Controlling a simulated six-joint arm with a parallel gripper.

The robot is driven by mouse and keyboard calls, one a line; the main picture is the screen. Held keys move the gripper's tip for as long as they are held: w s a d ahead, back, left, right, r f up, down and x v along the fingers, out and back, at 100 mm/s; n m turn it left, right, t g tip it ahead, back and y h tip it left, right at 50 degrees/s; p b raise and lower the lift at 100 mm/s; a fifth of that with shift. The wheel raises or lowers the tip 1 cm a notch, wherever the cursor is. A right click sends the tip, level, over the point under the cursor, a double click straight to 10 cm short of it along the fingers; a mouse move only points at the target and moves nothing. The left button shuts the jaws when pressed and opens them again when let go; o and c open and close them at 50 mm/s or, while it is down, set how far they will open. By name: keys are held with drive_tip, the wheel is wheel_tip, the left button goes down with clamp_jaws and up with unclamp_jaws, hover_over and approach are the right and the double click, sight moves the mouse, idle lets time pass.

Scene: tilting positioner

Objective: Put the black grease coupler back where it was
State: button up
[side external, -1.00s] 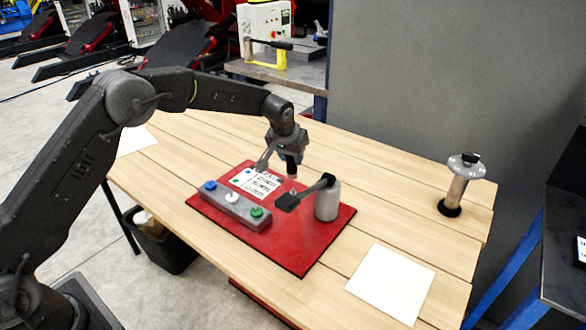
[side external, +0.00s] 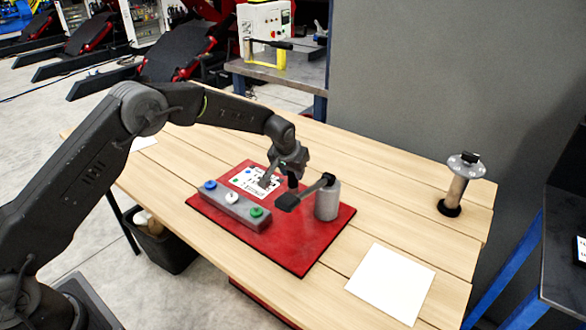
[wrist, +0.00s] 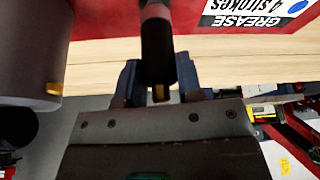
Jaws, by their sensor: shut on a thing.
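The black grease coupler (wrist: 157,52) is a dark upright cylinder between the jaws of my gripper (wrist: 152,82) in the wrist view. A pinkish-red part shows at its far end. In the side view my gripper (side external: 282,181) is shut on it, low over the red base plate (side external: 300,250), between the label card and the black lever end. The coupler shows there only as a small dark shape (side external: 293,182). I cannot tell whether its tip touches anything.
A grey cylinder (side external: 327,203) with a black-ended lever (side external: 290,202) stands close beside my gripper. A grey block (side external: 235,210) with blue, white and green knobs lies in front. A label card (side external: 256,182) is behind. A white sheet (side external: 390,284) and a disc-topped post (side external: 455,190) are to the right.

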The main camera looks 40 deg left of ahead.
drive_tip(key=shift+f, duration=0.2)
drive_tip(key=o, duration=1.1)
drive_tip(key=shift+c, duration=0.2)
